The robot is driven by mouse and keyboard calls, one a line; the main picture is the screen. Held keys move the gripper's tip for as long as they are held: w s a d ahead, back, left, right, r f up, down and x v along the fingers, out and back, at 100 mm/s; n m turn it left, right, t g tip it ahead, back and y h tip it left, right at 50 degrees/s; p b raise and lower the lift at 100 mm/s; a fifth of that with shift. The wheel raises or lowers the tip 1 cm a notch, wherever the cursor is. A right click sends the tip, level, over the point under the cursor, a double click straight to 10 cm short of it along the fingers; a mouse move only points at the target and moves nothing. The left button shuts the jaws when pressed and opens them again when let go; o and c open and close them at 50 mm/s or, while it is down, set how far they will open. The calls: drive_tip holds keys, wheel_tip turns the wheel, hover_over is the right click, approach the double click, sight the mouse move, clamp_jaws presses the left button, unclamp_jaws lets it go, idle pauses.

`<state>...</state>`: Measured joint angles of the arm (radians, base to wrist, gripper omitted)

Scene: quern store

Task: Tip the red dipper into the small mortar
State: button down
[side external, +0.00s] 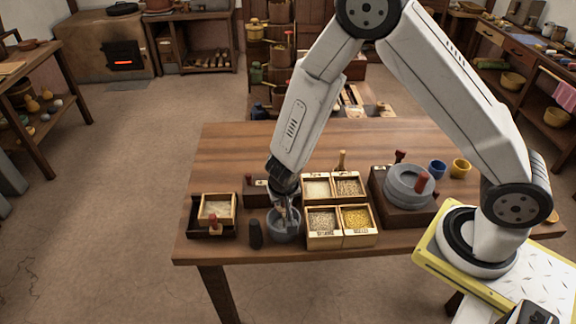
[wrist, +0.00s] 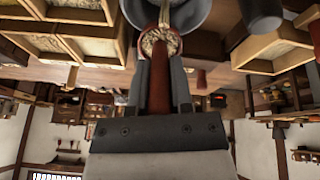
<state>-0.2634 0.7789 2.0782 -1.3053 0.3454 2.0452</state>
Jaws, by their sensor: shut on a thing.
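My gripper (wrist: 158,66) is shut on the upright-looking red handle of the red dipper (wrist: 159,85) in the wrist view. The dipper's cup (wrist: 160,42) holds pale grain and lies at the rim of the small grey mortar (wrist: 206,14). A thin pale streak runs from the cup over the mortar; I cannot tell whether it is falling grain. In the side view my gripper (side external: 284,197) is low over the mortar (side external: 283,234), which stands near the table's front edge. The dipper is mostly hidden there, and the mortar's inside is hard to make out.
A dark cylinder (side external: 255,234) stands just left of the mortar. A compartmented wooden box (side external: 322,243) of grains is close on its right. A small box (side external: 216,203) sits at the far left, and a grey quern (side external: 410,187) at the right. The table's back left is clear.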

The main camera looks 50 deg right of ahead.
drive_tip(key=shift+s+a+f, duration=0.1)
drive_tip(key=shift+f, duration=0.05)
drive_tip(key=shift+s+a+f+t+h, duration=0.3)
drive_tip(key=shift+f+t+h, duration=0.1)
drive_tip(key=shift+t+h, duration=0.4)
drive_tip(key=shift+s+a+f+t+h, duration=0.3)
drive_tip(key=shift+t+h, duration=0.4)
drive_tip(key=shift+t, duration=0.05)
drive_tip(key=shift+s+a+f+t+h, duration=0.25)
drive_tip(key=shift+a+f+t+h, duration=0.05)
drive_tip(key=shift+t+h, duration=0.45)
idle(0.7)
drive_tip(key=shift+w+d+r+g+y, duration=0.25)
drive_tip(key=shift+d+r+g+y, duration=0.05)
drive_tip(key=shift+g+y, duration=0.35)
drive_tip(key=shift+w+d+r+g+y, duration=0.25)
drive_tip(key=shift+w+r+g+y, duration=0.05)
drive_tip(key=shift+g+y, duration=0.35)
drive_tip(key=shift+w+d+r+g+y, duration=0.25)
drive_tip(key=shift+d+r+g+y, duration=0.05)
drive_tip(key=shift+g+y, duration=0.35)
drive_tip(key=shift+w+d+r+g+y, duration=0.2)
drive_tip(key=shift+r+g+y, duration=0.05)
drive_tip(key=shift+g+y, duration=0.1)
drive_tip(key=shift+r, duration=0.1)
drive_tip(key=shift+w+d+r+y, duration=0.1)
drive_tip(key=shift+r+y, duration=0.05)
drive_tip(key=shift+y, duration=0.1)
